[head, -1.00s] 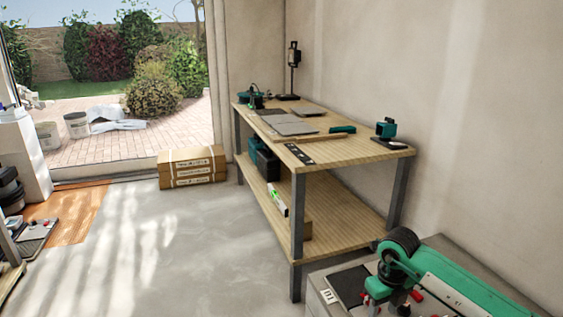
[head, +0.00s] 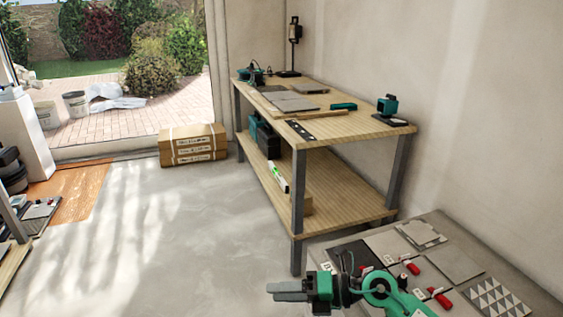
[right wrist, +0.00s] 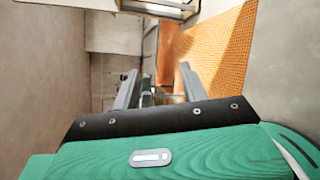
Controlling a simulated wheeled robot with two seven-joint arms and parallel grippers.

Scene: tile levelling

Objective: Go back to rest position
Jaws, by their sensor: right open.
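My right gripper (head: 287,291) shows at the bottom of the head view, held out to the left in front of the near table's left edge. In the right wrist view its two grey fingers (right wrist: 159,95) stand apart with nothing held between them. My left gripper is not in the head view.
The near table (head: 543,300) at lower right holds several tiles, a patterned tile (head: 497,300) and red-handled tools (head: 440,297). A wooden workbench (head: 365,124) with tools stands along the right wall. Cardboard boxes (head: 193,145) sit by the opening. The concrete floor between is clear.

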